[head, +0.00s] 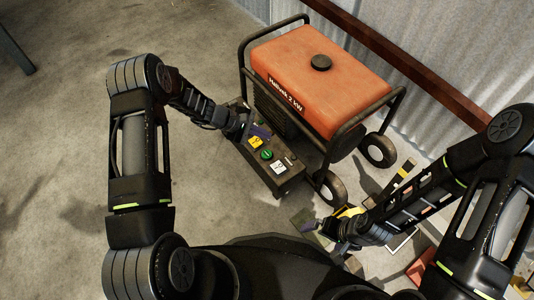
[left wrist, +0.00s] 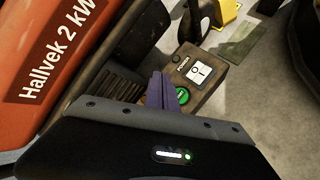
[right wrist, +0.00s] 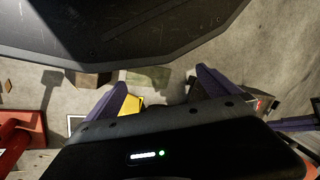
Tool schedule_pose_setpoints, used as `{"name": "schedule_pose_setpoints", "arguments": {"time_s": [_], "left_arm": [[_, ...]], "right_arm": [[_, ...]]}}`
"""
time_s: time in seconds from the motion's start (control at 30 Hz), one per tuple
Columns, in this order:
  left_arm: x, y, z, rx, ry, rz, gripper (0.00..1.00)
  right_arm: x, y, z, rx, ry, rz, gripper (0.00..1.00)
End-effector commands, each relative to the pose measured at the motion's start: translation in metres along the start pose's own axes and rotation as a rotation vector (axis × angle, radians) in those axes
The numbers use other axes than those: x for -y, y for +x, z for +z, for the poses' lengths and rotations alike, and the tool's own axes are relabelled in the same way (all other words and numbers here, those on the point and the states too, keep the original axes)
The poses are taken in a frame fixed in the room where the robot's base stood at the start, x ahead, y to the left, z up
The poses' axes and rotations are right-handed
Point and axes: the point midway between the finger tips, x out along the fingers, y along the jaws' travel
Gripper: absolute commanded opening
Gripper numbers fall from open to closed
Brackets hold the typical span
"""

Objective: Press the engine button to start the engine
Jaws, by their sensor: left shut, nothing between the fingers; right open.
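An orange generator (head: 318,75) with a black frame and wheels stands on the floor at the upper middle of the head view. Its dark control box (head: 287,180) carries a green button (head: 267,155), a yellow label and a white switch (head: 278,168). The green button also shows in the left wrist view (left wrist: 181,95), right beside the fingertips. My left gripper (head: 262,131) is shut and empty, with its purple fingers over the box close to the green button; I cannot tell whether they touch it. My right gripper (head: 309,226) is open and empty, low at the right of the box.
A red object (head: 420,268) and flat framed items lie on the floor at the lower right, under my right arm. A corrugated wall (head: 440,100) with a brown rail runs behind the generator. The floor at the left (head: 60,130) is largely clear.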

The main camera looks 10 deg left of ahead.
Motion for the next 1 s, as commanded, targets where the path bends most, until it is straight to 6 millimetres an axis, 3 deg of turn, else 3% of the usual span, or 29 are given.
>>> {"name": "schedule_pose_setpoints", "arguments": {"time_s": [0.27,0.7,1.0], "left_arm": [[0.011,0.014,-0.01,0.0,-0.001,-0.001,0.0],[0.04,0.054,-0.04,-0.001,0.0,0.0,0.0],[0.045,0.061,-0.045,-0.001,0.0,-0.001,0.0]], "right_arm": [[-0.005,0.015,-0.001,-0.006,0.001,0.0,1.0],[-0.018,0.058,-0.006,-0.027,0.004,0.001,1.0],[-0.021,0.068,-0.008,-0.036,0.004,0.001,1.0]]}}
